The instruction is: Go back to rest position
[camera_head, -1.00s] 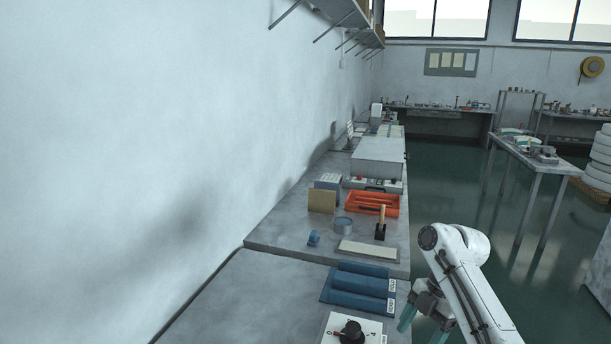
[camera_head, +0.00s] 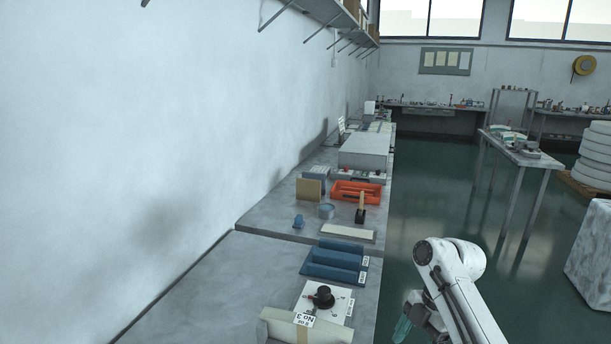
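My gripper (camera_head: 408,322) hangs at the end of my white arm (camera_head: 452,275), low and right of centre. It is beside the workbench's right edge, over the dark green floor, apart from anything on the bench. Part of it is hidden behind the arm, and its teal fingers show only in part. I see no object in it, but I cannot tell how far the fingers stand apart.
A side table (camera_head: 522,156) and a pale block (camera_head: 601,255) stand right. Floor between is clear.

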